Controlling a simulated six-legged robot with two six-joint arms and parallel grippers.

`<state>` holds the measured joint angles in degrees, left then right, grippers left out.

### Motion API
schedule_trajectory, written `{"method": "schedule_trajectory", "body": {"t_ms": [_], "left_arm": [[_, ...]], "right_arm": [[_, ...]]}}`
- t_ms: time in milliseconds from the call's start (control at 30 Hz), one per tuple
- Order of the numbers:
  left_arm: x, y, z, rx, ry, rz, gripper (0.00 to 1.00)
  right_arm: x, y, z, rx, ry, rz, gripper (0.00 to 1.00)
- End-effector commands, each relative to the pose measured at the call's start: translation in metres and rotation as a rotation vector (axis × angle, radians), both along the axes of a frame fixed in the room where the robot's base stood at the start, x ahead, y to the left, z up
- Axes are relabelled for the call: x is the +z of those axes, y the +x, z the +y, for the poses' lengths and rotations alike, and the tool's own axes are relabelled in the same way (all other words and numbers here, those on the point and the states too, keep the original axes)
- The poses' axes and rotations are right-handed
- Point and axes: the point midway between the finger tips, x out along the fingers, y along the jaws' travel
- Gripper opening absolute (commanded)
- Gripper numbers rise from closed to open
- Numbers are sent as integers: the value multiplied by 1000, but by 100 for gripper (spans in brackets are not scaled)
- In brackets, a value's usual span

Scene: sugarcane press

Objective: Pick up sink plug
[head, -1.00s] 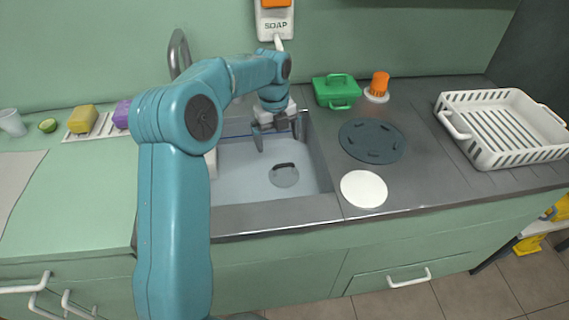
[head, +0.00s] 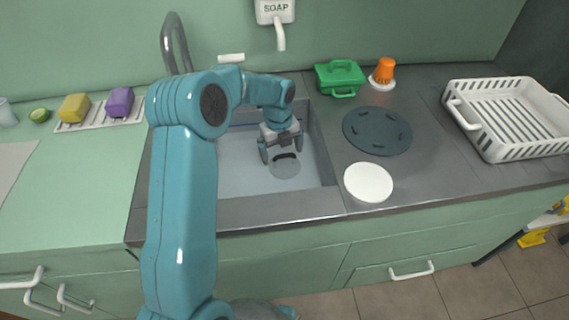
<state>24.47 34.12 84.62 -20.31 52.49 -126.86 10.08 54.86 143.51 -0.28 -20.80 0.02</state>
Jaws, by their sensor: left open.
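The sink plug (head: 285,170) is a grey disc with a dark raised grip on top. It lies on the floor of the sink (head: 236,183), toward the right side. My left gripper (head: 281,158) is inside the sink, pointing down, with its two dark fingers apart at the far edge of the plug, near the grip. I cannot tell whether the fingers touch the plug or grip. My right gripper is not in view.
A white disc (head: 368,183) and a dark round mat (head: 377,131) lie on the counter right of the sink. A green box (head: 340,78), an orange cup (head: 384,71) and a white rack (head: 470,121) stand beyond. The faucet (head: 174,45) rises behind the sink.

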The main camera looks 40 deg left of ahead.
Motion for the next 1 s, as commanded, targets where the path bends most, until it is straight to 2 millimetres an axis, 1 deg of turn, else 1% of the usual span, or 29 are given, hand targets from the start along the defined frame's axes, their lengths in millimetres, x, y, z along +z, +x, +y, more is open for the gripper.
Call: {"method": "schedule_trajectory", "body": {"t_ms": [133, 300, 333, 400, 567, 600, 667, 700, 733, 1000], "left_arm": [[-15, 1, -1, 0, -1, 3, 100], [-44, 3, -1, 0, 0, 3, 100], [-47, 4, -1, 1, 0, 2, 100], [-51, 4, -1, 1, 0, 1, 100], [-51, 5, -1, 1, 1, 0, 100], [-51, 5, -1, 1, 1, 0, 94], [-51, 5, -1, 1, 1, 0, 74], [-51, 5, -1, 1, 1, 0, 61], [-51, 4, -1, 1, 0, 0, 59], [-49, 5, -1, 1, 1, 0, 59]], "right_arm": [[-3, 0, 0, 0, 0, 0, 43], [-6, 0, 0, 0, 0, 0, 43], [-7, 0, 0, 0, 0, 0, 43], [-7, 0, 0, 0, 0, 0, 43], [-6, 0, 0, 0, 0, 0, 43], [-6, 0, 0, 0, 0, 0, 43], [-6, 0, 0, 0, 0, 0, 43], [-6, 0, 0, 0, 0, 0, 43], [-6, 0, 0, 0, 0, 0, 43], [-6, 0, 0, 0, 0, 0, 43]]}}
